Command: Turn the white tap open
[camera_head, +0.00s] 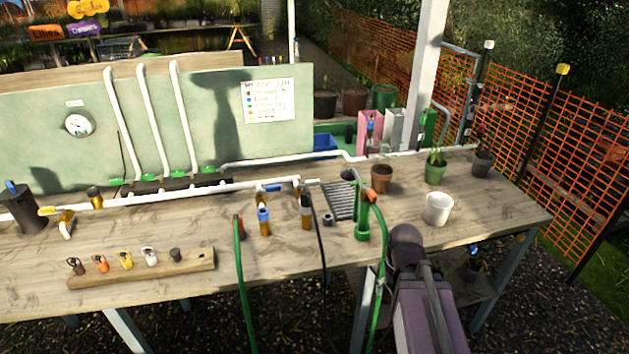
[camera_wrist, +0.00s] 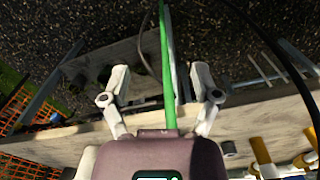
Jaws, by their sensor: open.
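A small brass fitting with a white lower part (camera_head: 66,229) hangs at the left end of the white pipe on the bench; I cannot tell if it is the white tap or how its handle is turned. A small white piece (camera_head: 149,254) also stands on a wooden block among coloured ones. My gripper (camera_wrist: 160,82) is open in the wrist view, with a green hose (camera_wrist: 167,60) passing between its fingers in the picture; I cannot tell if they touch. In the head view my arm is at the bench's front, far right of both white pieces; the fingertips are hidden.
The wooden bench (camera_head: 400,220) carries a blue-topped tap (camera_head: 263,222), a dark-topped tap (camera_head: 306,211), a wooden block (camera_head: 190,265) and a white pot (camera_head: 438,208). Green hoses (camera_head: 241,275) and a black hose (camera_head: 322,262) hang over its front edge. Orange netting stands right.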

